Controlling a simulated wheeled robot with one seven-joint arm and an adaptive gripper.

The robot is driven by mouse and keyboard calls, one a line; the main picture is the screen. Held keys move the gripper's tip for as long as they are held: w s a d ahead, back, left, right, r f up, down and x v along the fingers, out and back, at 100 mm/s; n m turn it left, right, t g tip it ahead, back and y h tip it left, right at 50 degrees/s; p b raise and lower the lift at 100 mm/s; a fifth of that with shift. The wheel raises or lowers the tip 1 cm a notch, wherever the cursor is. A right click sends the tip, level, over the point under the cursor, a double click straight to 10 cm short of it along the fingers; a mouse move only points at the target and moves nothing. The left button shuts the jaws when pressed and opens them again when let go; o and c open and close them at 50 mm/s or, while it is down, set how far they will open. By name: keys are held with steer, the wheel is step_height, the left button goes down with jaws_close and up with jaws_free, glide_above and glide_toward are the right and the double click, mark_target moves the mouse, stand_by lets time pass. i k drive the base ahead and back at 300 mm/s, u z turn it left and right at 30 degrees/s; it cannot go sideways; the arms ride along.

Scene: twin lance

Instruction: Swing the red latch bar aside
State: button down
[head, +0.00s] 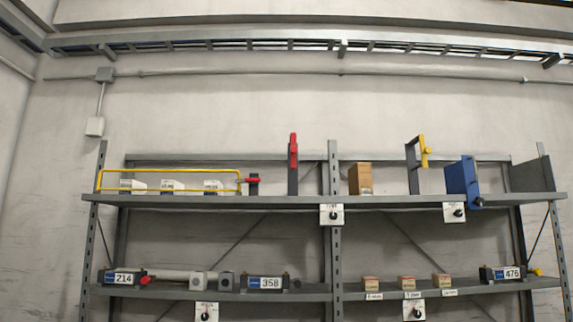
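Two red parts on the upper shelf could be the latch bar, and I cannot tell which. One is a short red horizontal piece (252,180) at the right end of a yellow rail frame (170,171), in front of a small dark post (254,188). The other is a red upright bar (293,151) at the top of a grey post (293,180), left of the middle shelf upright. Small labelled white blocks (172,187) stand behind the yellow frame. My gripper is not in view.
The grey upper shelf (300,203) also holds a wooden block (360,178), a post with a yellow handle (424,151) and a blue box (460,177). The lower shelf (320,293) holds numbered units (267,283) and small boxes (407,283). Dial plates (331,214) hang at the shelf edges.

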mark_target(294, 149)
steer(key=k, duration=0.6)
steer(key=z, duration=0.25)
steer(key=i, duration=1)
steer(key=u, duration=0.85)
steer(key=i, duration=0.35)
steer(key=u, duration=0.3)
